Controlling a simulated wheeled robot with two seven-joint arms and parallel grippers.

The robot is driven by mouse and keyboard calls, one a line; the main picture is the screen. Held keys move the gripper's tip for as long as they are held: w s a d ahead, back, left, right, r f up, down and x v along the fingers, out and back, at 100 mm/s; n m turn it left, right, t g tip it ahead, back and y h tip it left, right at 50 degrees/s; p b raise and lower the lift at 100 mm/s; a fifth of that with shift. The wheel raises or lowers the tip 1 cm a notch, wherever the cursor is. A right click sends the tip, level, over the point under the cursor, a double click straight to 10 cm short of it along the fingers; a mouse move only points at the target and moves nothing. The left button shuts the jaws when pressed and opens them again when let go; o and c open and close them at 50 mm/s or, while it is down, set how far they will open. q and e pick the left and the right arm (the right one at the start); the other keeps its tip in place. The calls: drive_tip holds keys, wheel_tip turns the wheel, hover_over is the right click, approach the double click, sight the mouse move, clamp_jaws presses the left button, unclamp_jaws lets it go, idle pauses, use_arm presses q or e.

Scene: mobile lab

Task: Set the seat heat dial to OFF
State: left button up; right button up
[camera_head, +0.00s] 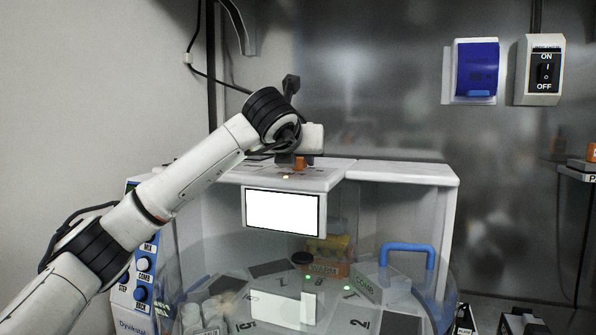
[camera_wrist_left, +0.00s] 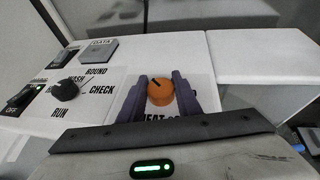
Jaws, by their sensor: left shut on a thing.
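The seat heat dial is an orange round knob (camera_wrist_left: 161,92) on the white top panel in the left wrist view. A dark pointer mark on it points up and slightly left. My left gripper (camera_wrist_left: 159,86) has one dark finger on each side of the knob and is shut on it. The lettering "HEAT" shows just below, partly hidden by my gripper, so the dial's position labels cannot be read. In the head view the orange dial (camera_head: 300,163) is small, under my left gripper (camera_head: 292,160). My right gripper is not in view.
In the head view a white screen (camera_head: 283,212) hangs below the panel, above a clear-covered round deck.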

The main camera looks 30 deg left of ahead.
use_arm(q)
drive_tip(key=shift+d+n+g+y, duration=0.15)
drive_tip(key=shift+n+g+y, duration=0.45)
drive_tip(key=shift+n+y, duration=0.4)
drive_tip(key=shift+r+n+g+y, duration=0.1)
drive_tip(key=shift+n+g+y, duration=0.7)
drive_tip(key=shift+n+y, duration=0.25)
drive_tip(key=shift+n+g+y+p, duration=0.45)
drive_tip(key=shift+n+g+y, duration=0.1)
drive_tip(key=shift+n+g, duration=0.4)
drive_tip(key=o, duration=1.1)
drive_tip(key=shift+c, duration=0.2)
